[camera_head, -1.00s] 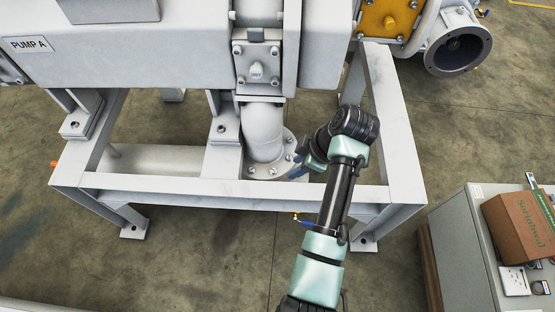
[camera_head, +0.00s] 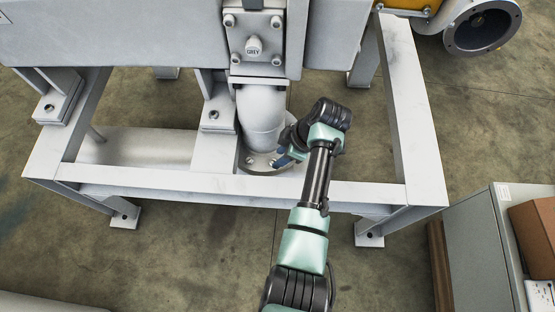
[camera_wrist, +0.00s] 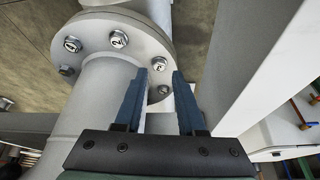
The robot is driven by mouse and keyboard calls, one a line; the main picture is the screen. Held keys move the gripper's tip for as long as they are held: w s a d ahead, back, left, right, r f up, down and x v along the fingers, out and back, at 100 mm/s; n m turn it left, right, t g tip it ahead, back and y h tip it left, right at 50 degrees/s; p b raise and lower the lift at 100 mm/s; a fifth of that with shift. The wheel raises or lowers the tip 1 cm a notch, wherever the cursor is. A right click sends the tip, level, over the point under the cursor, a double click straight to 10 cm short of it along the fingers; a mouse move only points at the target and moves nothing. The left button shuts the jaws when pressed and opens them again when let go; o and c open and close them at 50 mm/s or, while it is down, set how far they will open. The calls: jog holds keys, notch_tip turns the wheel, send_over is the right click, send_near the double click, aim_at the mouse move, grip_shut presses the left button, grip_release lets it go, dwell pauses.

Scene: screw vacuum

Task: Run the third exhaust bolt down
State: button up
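A grey round flange (camera_wrist: 105,22) at the foot of a pipe elbow (camera_head: 262,115) carries several hex bolts. In the wrist view, the bolt marked 3 (camera_wrist: 160,64) lies in line with the gap between my fingertips, just past them in the picture. The bolt marked 2 (camera_wrist: 118,39) is to its upper left. My gripper (camera_wrist: 159,73) is open, with two blue fingers either side of the gap and nothing held between them. In the head view my gripper (camera_head: 284,160) is at the flange's right side. I cannot tell whether the fingers touch the bolt.
Another numbered bolt (camera_wrist: 72,44) sits further left, and an unmarked-looking one (camera_wrist: 163,90) is between the fingers, lower down. A frame beam (camera_head: 200,183) runs in front of the flange, under my arm. A cabinet (camera_head: 490,240) with a cardboard box (camera_head: 535,230) stands at right.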

jog(key=shift+b+x, duration=0.4)
jog(key=shift+x, duration=0.85)
grip_shut()
